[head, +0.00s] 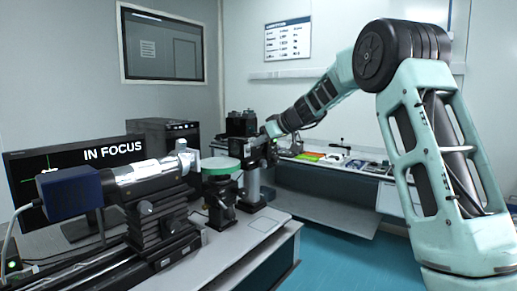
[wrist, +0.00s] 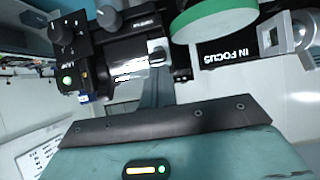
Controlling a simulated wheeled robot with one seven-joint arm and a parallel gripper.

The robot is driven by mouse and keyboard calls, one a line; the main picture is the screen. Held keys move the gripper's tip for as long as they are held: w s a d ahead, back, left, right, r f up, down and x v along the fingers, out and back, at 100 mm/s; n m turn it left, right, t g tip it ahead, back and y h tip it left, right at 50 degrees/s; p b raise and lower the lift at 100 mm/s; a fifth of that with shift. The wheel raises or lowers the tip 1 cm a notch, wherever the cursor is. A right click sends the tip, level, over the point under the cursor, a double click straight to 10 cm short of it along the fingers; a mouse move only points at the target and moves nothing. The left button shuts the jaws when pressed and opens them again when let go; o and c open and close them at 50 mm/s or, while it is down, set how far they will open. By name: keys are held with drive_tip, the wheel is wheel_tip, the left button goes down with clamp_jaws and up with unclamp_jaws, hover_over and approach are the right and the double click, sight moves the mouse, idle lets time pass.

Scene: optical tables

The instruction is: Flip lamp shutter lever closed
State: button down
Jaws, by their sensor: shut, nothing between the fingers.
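The lamp housing is a black box (head: 240,123) on a post at the back of the bench in the head view. It also shows in the wrist view as a black box (wrist: 72,45) with knobs, a green light and a small white label. My gripper (wrist: 156,58) is shut and empty, its narrow grey fingers pointing up the wrist picture, close in front of the lamp's dark and silver parts. In the head view my gripper (head: 268,134) is small and dark, right beside the lamp. I cannot tell the shutter lever apart clearly, nor whether the fingers touch it.
A green-rimmed disc (head: 221,164) on a mount stands just in front of the lamp. A silver tube with a blue camera (head: 70,193) and a monitor reading IN FOCUS (head: 112,153) are at left. A side bench (head: 325,174) carries small items. Blue floor is clear below.

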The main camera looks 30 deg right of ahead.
sight(258, 148)
drive_tip(key=b, duration=0.1)
drive_tip(key=f+b, duration=0.1)
drive_tip(key=b, duration=0.1)
drive_tip(key=shift+s+d+f+b, duration=0.1)
drive_tip(key=shift+s+f+b, duration=0.05)
drive_tip(key=shift+f+b, duration=0.15)
drive_tip(key=t+b, duration=0.1)
drive_tip(key=b, duration=0.7)
drive_tip(key=f+t+y+b, duration=0.1)
drive_tip(key=t+b, duration=0.1)
drive_tip(key=b, duration=0.7)
drive_tip(key=s+t+b, duration=0.1)
drive_tip(key=t+b, duration=0.1)
drive_tip(key=b, duration=0.6)
drive_tip(key=shift+d+f+y, duration=0.15)
drive_tip(key=shift+y, duration=0.25)
